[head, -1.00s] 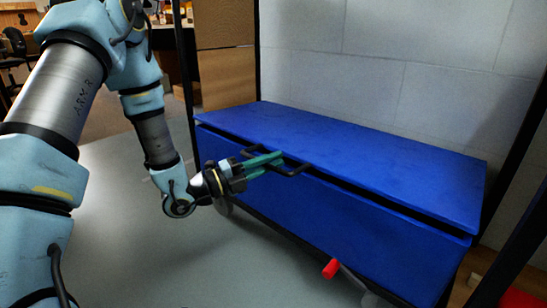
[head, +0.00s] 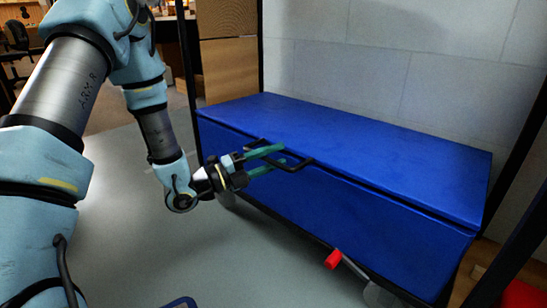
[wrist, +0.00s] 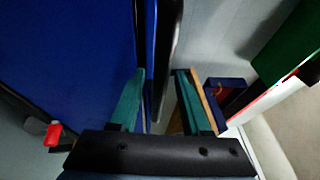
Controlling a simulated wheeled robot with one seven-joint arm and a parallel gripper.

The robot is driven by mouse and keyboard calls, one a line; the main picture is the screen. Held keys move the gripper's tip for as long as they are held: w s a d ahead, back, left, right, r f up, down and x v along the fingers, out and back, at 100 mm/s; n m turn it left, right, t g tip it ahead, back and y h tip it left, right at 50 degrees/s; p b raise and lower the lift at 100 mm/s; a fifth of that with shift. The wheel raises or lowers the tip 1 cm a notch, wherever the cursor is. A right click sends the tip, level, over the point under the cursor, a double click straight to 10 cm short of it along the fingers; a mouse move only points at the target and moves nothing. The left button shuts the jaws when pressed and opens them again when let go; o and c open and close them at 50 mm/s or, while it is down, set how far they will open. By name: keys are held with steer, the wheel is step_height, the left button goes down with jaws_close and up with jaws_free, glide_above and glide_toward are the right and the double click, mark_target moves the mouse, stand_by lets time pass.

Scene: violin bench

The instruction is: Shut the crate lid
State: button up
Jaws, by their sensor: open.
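The blue crate (head: 350,225) stands on a wheeled frame in the head view. Its blue lid (head: 350,137) lies almost flat on top, with a thin dark gap along part of the front edge. A black handle (head: 297,168) sticks out from the lid's front edge. My gripper (head: 281,155) is open at the front of the crate, its green fingers at the handle, one above the other. In the wrist view the gripper (wrist: 160,75) has its two fingers apart beside the blue crate, with the lid edge and dark handle between them. Contact is hard to tell.
A red piece (head: 333,259) shows low at the crate's front, also in the wrist view (wrist: 54,133). A pale panel wall (head: 340,60) stands behind the crate, with black posts at the sides.

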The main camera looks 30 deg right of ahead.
steer(key=p+v, duration=0.3)
steer(key=v, duration=0.7)
steer(key=shift+a, duration=0.4)
